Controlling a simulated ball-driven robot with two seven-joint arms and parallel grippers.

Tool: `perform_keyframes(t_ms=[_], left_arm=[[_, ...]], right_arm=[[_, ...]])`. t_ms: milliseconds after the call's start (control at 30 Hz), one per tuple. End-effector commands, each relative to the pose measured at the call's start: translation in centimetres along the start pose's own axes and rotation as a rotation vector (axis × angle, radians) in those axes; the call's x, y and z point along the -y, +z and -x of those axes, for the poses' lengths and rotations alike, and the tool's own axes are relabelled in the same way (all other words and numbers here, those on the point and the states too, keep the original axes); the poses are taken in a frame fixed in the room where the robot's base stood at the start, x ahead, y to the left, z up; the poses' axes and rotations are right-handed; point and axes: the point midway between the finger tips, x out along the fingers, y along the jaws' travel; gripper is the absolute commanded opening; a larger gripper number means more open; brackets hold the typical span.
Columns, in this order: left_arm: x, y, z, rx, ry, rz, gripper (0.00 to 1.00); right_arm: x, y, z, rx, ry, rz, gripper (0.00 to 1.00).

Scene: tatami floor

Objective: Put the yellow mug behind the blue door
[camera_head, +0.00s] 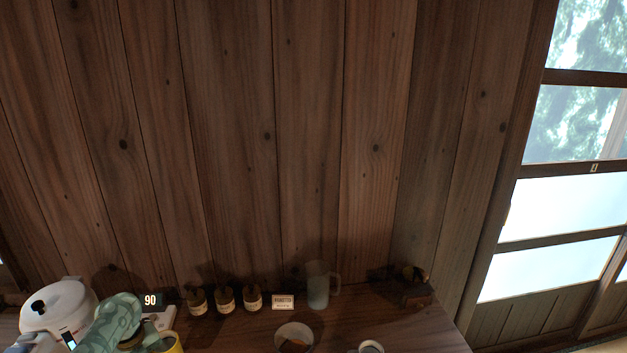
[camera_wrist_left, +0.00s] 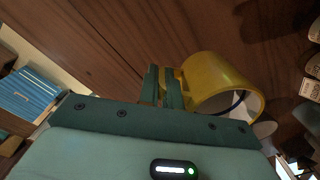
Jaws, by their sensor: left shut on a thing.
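The yellow mug (camera_wrist_left: 225,88) is large in the left wrist view, tilted in the picture, with its open rim toward the lower right. My left gripper (camera_wrist_left: 163,74) is shut on the mug's handle side, its two green fingers close together there. In the head view, a part of the yellow mug (camera_head: 172,343) shows at the bottom edge beside my green left arm, which hides the rest. A blue slatted panel (camera_wrist_left: 28,93) shows at the left of the left wrist view; I cannot tell whether it is the blue door. My right gripper is not in view.
On the wooden counter (camera_head: 236,333) stand a white kettle (camera_head: 58,306), a display reading 90 (camera_head: 151,300), several small brown jars (camera_head: 225,299), a small sign (camera_head: 283,302), a translucent pitcher (camera_head: 318,287), a white bowl (camera_head: 295,337) and a small cup (camera_head: 371,347). A plank wall rises behind.

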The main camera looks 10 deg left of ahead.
Motion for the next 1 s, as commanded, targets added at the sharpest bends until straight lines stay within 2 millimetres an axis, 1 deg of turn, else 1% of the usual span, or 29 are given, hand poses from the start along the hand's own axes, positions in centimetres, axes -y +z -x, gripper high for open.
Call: perform_keyframes(t_ms=[267, 367, 467, 567, 600, 767, 867, 1000], left_arm=[[0.8, -2.0, -0.8, 0.003, 0.004, 0.265, 0.0], [1.2, -3.0, -1.1, 0.005, 0.004, 0.409, 0.0], [1.8, -4.3, -1.4, 0.007, 0.006, 0.589, 0.0], [2.7, -6.1, -1.7, 0.01, 0.009, 0.815, 0.0], [3.1, -6.8, -1.7, 0.01, 0.008, 0.915, 0.0], [4.6, -9.7, -1.5, 0.016, 0.011, 1.308, 0.0], [5.7, -11.5, -1.1, 0.018, 0.012, 1.551, 0.0], [7.2, -13.8, -0.1, 0.021, 0.011, 1.888, 0.0]], right_arm=[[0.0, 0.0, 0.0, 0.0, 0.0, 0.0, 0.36], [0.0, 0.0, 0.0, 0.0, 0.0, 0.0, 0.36], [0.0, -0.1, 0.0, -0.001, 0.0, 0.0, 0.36], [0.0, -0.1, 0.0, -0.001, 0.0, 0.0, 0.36], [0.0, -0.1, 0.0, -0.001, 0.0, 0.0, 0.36], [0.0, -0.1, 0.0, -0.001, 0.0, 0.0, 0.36], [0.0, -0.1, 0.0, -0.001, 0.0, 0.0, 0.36], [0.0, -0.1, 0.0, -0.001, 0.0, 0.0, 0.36]])
